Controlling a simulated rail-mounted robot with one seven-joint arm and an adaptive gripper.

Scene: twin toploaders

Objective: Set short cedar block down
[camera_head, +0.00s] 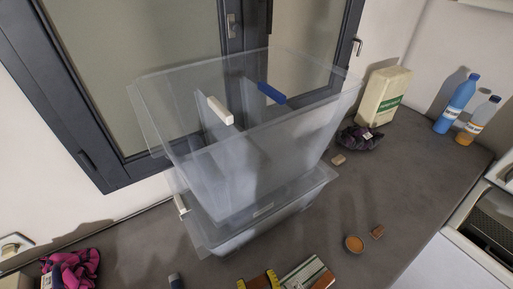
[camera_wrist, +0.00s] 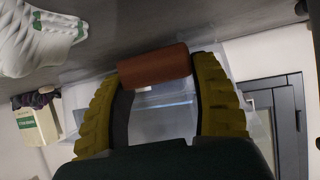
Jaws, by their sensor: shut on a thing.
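My gripper (camera_wrist: 155,80) has two yellow ribbed fingers, and they are shut on a short reddish-brown cedar block (camera_wrist: 154,66). The block lies crosswise between the fingertips in the wrist view. In the head view, yellow parts of my gripper (camera_head: 259,281) show at the bottom edge, in front of the clear bins. The block cannot be made out clearly there. The wrist view does not show clearly whether the block touches a surface.
Stacked clear bins (camera_head: 262,213) stand on the grey counter (camera_head: 400,175). A small brown block (camera_head: 377,232), a round orange tin (camera_head: 354,243) and a tan block (camera_head: 338,159) lie to the right. Bottles (camera_head: 455,103) stand far right.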

